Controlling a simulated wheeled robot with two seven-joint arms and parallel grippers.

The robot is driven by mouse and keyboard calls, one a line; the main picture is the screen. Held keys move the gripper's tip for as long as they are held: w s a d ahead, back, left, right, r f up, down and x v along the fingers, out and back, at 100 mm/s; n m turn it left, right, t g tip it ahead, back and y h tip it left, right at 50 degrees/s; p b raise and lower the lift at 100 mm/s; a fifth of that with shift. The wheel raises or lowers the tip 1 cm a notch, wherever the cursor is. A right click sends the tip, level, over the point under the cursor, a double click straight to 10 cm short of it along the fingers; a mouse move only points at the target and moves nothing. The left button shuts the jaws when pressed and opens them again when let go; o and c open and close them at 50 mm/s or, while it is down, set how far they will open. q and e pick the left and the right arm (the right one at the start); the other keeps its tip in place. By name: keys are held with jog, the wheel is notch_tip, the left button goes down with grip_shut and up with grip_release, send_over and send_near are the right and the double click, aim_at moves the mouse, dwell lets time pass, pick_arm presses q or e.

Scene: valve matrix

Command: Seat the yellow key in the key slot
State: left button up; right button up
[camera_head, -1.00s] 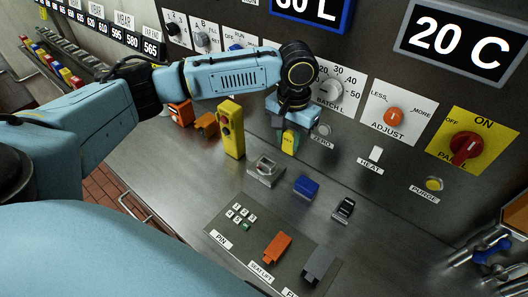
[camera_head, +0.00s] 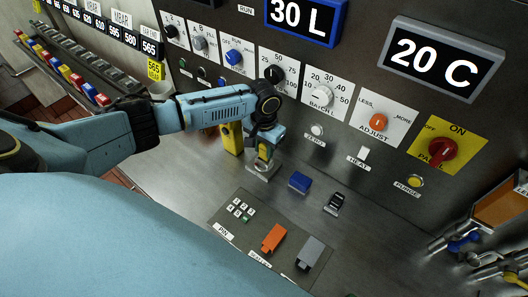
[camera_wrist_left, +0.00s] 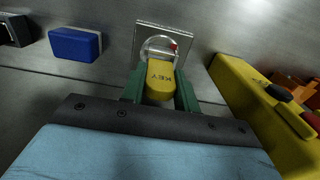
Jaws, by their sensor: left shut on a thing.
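The yellow key (camera_wrist_left: 160,80), marked KEY, is held between the green fingers of my left gripper (camera_wrist_left: 160,92). In the head view my left gripper (camera_head: 264,150) is just over the key slot, a metal block (camera_head: 262,172) on the counter. In the wrist view the slot's square plate with a round ring (camera_wrist_left: 142,42) lies directly beyond the key, and the key's far end overlaps the ring. The key hides part of the ring, so I cannot tell whether its tip is inside. My right gripper does not show.
A yellow handheld box (camera_head: 231,138) stands close left of the slot; it shows large in the wrist view (camera_wrist_left: 250,110). A blue block (camera_head: 300,181) and a black switch (camera_head: 335,203) sit to the right. The control panel (camera_head: 290,100) rises behind.

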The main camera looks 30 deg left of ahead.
pick_arm(q)
jog(key=shift+f, duration=1.1)
jog(key=shift+f, duration=0.1)
jog(key=o, duration=1)
jog(key=shift+c, duration=0.2)
notch_tip(320, 180, up, 12)
jog(key=shift+r, duration=0.15)
